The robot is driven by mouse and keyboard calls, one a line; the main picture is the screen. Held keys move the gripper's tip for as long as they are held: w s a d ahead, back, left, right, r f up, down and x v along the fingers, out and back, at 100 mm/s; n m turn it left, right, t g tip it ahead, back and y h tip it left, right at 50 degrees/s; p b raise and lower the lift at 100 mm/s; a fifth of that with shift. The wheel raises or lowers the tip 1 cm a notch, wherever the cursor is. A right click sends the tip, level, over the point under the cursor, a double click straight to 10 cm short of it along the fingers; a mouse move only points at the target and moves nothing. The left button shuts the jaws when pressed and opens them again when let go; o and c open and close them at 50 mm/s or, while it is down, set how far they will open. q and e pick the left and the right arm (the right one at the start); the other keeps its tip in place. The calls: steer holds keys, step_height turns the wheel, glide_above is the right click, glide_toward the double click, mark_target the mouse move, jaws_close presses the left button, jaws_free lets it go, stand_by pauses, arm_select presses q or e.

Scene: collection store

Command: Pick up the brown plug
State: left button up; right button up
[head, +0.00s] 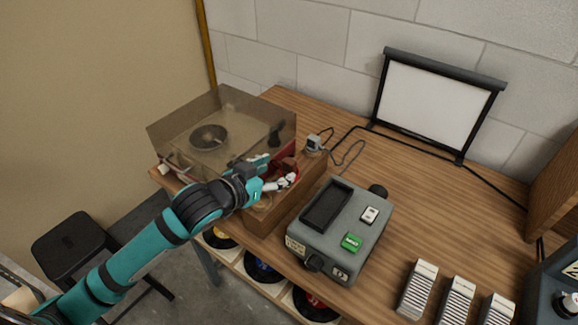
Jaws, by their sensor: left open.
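I cannot tell whether the fingers touch anything. A small reddish-brown shape (288,164) shows just beyond the fingers; it is too small to tell whether it is the brown plug. My arm and gripper hide much of the box's inside. My right gripper is not in view.
A tinted lid (180,125) stands over the record player. A grey plug-like block (314,143) with a cable is behind the box. A grey device (340,222) with a green button stands right of it. A small screen (430,105) is at the back. The wooden table (430,205) is clear at middle right.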

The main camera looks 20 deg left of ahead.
mark_target(286, 165)
arm_select(q)
steer(key=x, duration=0.3)
steer(key=p+x, duration=0.1)
steer(key=x, duration=0.1)
steer(key=shift+a+f, duration=0.1)
steer(key=shift+a, duration=0.25)
jaws_close()
